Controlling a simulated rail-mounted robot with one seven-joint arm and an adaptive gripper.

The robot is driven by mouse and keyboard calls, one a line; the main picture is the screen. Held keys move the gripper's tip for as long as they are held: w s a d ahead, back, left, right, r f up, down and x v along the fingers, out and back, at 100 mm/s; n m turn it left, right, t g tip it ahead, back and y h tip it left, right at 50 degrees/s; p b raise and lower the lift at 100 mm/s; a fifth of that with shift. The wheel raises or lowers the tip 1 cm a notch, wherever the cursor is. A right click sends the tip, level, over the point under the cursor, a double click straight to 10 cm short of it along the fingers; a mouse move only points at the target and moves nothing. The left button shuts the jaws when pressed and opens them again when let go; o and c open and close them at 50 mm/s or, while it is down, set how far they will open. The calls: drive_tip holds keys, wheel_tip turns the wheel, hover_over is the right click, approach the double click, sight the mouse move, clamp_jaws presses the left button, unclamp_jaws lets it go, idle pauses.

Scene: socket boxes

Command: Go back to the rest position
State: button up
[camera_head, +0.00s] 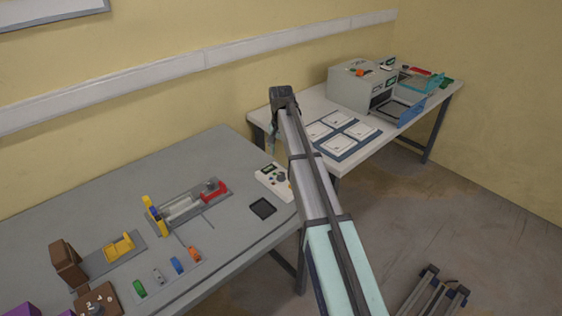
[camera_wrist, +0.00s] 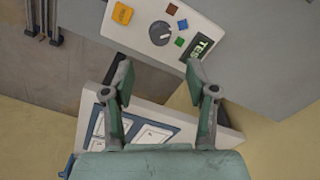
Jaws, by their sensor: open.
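My gripper shows in the wrist view (camera_wrist: 158,75) with its two green-grey fingers apart and nothing between them. In the head view my arm reaches up across the picture, and the gripper (camera_head: 274,135) hangs at its far end, mostly hidden behind the arm. It is above the gap between the two tables. A white control panel (camera_wrist: 140,18) with a dark knob, coloured buttons and a TEST display lies just beyond the fingertips in the wrist view. The panel also shows in the head view (camera_head: 268,179), left of my arm on the grey table. I cannot see contact between them.
The grey table (camera_head: 100,190) holds a yellow-and-red fixture (camera_head: 183,205), coloured parts, brown blocks (camera_head: 67,264) and a black square pad (camera_head: 262,208). The white table (camera_head: 290,103) holds a blue tray of white plates (camera_head: 343,134) and a grey box machine (camera_head: 356,88).

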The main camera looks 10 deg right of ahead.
drive_tip(key=shift+r, duration=0.75)
